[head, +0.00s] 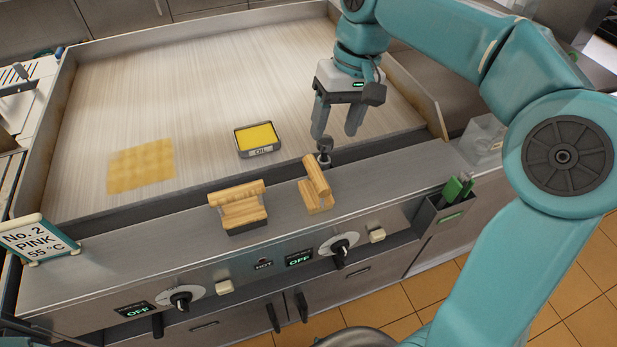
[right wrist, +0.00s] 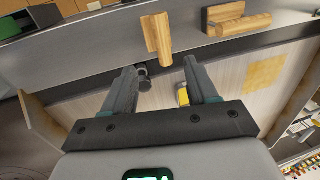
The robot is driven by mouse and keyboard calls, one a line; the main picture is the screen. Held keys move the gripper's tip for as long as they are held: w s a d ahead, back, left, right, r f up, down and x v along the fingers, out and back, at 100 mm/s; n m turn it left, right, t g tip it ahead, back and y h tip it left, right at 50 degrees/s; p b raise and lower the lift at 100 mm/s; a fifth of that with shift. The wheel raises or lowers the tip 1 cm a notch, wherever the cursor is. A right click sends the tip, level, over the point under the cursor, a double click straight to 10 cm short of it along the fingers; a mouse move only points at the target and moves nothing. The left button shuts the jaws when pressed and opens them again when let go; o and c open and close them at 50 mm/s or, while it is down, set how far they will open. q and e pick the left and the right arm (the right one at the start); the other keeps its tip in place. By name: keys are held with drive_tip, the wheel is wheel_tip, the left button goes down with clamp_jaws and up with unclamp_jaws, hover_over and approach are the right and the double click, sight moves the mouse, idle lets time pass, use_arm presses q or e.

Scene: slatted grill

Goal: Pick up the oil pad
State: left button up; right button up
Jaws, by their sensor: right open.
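A yellow pad (head: 257,137) lies in a small dark tray (head: 262,151) marked OIL, on the griddle plate near its front edge. In the right wrist view the yellow pad (right wrist: 183,96) shows only partly, behind one finger. My right gripper (head: 336,134) is open and empty, fingers pointing down, to the right of the tray and apart from it. It also shows in the right wrist view (right wrist: 160,68). My left gripper is not in view.
A wooden-handled block with a dark base (head: 238,206) and an angled wooden piece (head: 315,186) stand on the front ledge. A dark knob (head: 325,151) is close to my right fingers. A yellowish patch (head: 141,165) lies on the plate's left. The plate's back is clear.

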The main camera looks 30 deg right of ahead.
sight(320, 174)
drive_tip(key=f, duration=0.3)
drive_tip(key=a+f, duration=0.1)
drive_tip(key=f, duration=0.2)
drive_tip(key=a+f+b, duration=0.1)
drive_tip(key=f, duration=0.3)
drive_tip(key=shift+s+a, duration=0.1)
drive_tip(key=shift+s, duration=0.05)
drive_tip(key=shift+s+a+f, duration=0.15)
drive_tip(key=shift+s+f, duration=0.05)
drive_tip(key=f, duration=0.3)
drive_tip(key=w+f, duration=0.1)
drive_tip(key=shift+a+f+p, duration=0.3)
drive_tip(key=shift+a, duration=0.1)
drive_tip(key=shift+s+a+f, duration=0.1)
drive_tip(key=shift+a+f, duration=0.05)
drive_tip(key=shift+f, duration=0.15)
drive_tip(key=shift+c, duration=0.3)
drive_tip(key=c, duration=0.5)
clamp_jaws()
